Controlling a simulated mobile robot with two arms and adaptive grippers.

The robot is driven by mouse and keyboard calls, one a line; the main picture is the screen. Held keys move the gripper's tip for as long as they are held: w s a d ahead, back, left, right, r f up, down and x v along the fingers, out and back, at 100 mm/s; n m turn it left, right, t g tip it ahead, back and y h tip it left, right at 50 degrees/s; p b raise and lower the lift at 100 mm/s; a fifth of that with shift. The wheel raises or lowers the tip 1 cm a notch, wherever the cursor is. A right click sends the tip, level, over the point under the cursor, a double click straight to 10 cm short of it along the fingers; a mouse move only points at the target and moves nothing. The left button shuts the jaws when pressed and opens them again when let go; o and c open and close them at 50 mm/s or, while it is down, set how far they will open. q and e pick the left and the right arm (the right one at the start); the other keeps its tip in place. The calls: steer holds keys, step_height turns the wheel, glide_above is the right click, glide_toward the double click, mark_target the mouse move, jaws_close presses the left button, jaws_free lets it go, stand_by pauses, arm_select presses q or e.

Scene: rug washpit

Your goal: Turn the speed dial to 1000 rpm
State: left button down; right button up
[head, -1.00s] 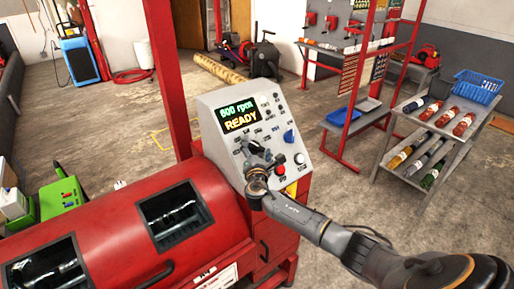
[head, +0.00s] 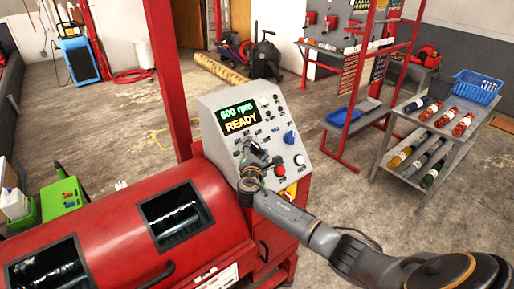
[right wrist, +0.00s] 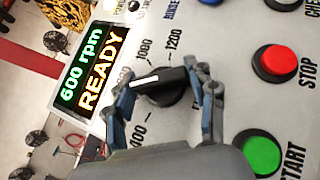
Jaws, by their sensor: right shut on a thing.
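The speed dial (right wrist: 165,87) is a black knob with a white line on its grip bar, which lies nearly level in the right wrist view. The marks 400, 1000 and 1200 show around it; others are hidden by a finger. My right gripper (right wrist: 168,98) is shut on the dial, one finger on each side. In the head view my right gripper (head: 257,158) is at the lower panel and hides most of the dial. The display (head: 238,120) reads 600 rpm and READY. My left gripper is not in view.
Beside the dial are a red STOP button (right wrist: 275,63) and a green START button (right wrist: 262,154).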

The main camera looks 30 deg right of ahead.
steer(key=m+g+p, duration=0.1)
steer(key=m, duration=0.1)
steer(key=m+g, duration=0.2)
steer(key=shift+a+r+h+p, duration=0.15)
steer(key=shift+h+p, duration=0.25)
steer(key=m+g+p, duration=0.1)
steer(key=m+g, duration=0.2)
steer(key=shift+w+g+y, duration=0.15)
steer(key=shift+g+y, duration=0.15)
steer(key=shift+y, duration=0.1)
steer(key=shift+m+g+y+p, duration=0.4)
steer(key=shift+m+g, duration=0.5)
steer(key=shift+m, duration=0.3)
steer(key=shift+m+g+y+b, duration=0.3)
steer(key=shift+m+g+y, duration=0.85)
steer(key=shift+m, duration=0.35)
steer(key=o, duration=1.2)
steer(key=shift+r, duration=0.1)
